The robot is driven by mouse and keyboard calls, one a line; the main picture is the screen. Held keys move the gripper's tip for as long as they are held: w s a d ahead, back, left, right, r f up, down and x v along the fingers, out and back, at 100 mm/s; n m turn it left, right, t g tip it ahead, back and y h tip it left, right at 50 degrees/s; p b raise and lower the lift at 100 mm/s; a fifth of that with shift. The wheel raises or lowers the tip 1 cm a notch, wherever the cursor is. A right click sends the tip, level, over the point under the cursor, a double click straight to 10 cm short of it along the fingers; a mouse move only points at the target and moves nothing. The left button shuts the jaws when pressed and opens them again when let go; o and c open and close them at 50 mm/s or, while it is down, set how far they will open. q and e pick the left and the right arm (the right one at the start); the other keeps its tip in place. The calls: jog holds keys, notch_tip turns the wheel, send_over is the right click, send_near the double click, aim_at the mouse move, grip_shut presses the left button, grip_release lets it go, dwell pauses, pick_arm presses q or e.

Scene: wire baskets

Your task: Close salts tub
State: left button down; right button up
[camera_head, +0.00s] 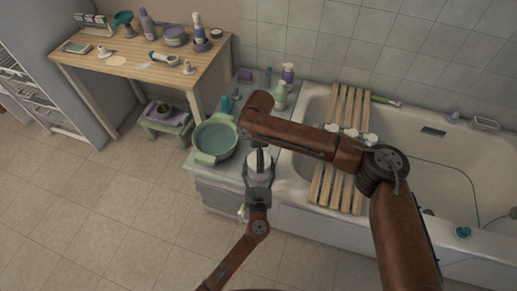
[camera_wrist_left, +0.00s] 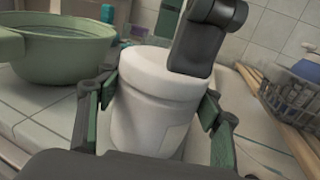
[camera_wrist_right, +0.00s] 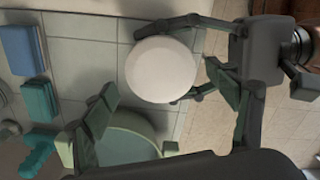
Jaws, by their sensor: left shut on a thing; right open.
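The white salts tub (camera_wrist_left: 155,115) stands upright in the left wrist view with a round white lid (camera_wrist_left: 160,65) on top. Whether the lid is fully seated, I cannot tell. My left gripper (camera_wrist_left: 155,105) is shut around the tub's sides. In the head view the tub (camera_head: 259,164) is at the counter's front, partly hidden by the grippers. My right gripper (camera_wrist_right: 168,110) is open above it, with the lid (camera_wrist_right: 161,69) between and beyond its fingers in the right wrist view. One dark right finger (camera_wrist_left: 205,40) shows at the lid's far right edge; contact is unclear.
A green basin (camera_head: 214,141) stands close left of the tub on the tiled counter. Bottles (camera_head: 280,95) stand behind. A wooden rack (camera_head: 322,185) with a wire basket (camera_wrist_left: 292,98) spans the bathtub at right. A wooden table (camera_head: 130,60) is at the back left.

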jog(key=shift+f, duration=1)
jog(key=shift+c, duration=0.5)
jog(key=c, duration=1.1)
jog(key=shift+m, duration=0.5)
jog(key=o, duration=1.4)
jog(key=shift+r, duration=0.15)
notch_tip(320, 180, up, 12)
jog(key=shift+w+f, duration=0.1)
